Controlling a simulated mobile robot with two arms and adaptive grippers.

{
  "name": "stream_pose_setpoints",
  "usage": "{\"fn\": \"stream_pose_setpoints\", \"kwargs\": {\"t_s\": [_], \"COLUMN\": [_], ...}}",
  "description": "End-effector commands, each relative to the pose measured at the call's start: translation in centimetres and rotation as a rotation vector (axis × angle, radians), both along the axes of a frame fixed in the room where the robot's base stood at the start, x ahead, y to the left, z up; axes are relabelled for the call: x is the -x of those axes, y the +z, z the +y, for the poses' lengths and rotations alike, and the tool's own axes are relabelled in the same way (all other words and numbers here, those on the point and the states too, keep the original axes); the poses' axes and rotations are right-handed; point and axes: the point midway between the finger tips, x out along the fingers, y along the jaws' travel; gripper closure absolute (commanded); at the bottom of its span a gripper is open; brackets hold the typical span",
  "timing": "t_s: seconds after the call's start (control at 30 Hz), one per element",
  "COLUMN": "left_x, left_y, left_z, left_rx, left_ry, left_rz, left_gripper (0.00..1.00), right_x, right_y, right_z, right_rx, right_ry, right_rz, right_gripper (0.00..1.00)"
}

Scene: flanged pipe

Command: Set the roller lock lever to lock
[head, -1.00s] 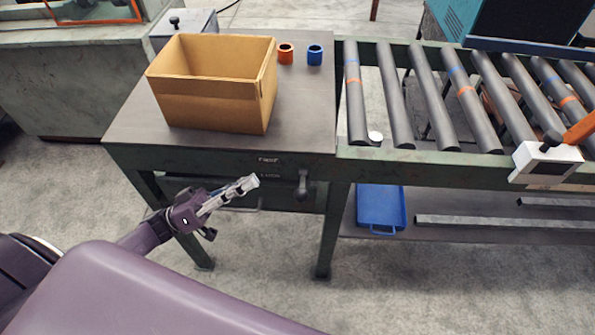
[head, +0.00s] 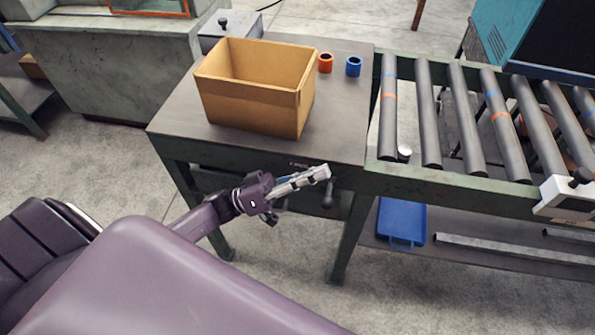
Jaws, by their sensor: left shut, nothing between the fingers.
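A short dark lever (head: 329,194) hangs, pointing down, from the front edge of the table, near its right leg. Small pale labels (head: 299,164) on the green front edge are too small to read. My left gripper (head: 323,173) is shut and empty, its fingers pointing right. Its fingertips overlap the top of the lever in the head view and hide part of its pivot. I cannot tell whether they touch it. My right gripper is not in view.
An open cardboard box (head: 250,107), an orange ring (head: 325,68) and a blue ring (head: 353,71) stand on the table (head: 185,112). A roller conveyor (head: 450,178) adjoins it at right. A blue tray (head: 402,221) lies on the shelf below. Floor in front is clear.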

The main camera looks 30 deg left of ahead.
Motion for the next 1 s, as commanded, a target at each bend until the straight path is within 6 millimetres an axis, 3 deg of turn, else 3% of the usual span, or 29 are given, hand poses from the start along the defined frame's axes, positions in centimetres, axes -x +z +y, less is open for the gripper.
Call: {"fn": "stream_pose_setpoints", "kwargs": {"t_s": [0.03,0.2,1.0], "left_x": [0.6,1.3,1.8], "left_y": [-2.0,-3.2,-3.8], "left_z": [-0.3,-0.8,-1.0], "left_rx": [-0.001,-0.002,-0.003], "left_ry": [0.001,0.001,0.0], "left_rz": [0.01,0.008,0.008], "left_gripper": [1.0,1.0,1.0], "right_x": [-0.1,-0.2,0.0], "right_y": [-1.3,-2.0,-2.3], "right_z": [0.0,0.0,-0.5], "right_rx": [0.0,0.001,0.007], "right_ry": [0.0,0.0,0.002], "right_rz": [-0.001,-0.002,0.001], "right_gripper": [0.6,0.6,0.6]}}
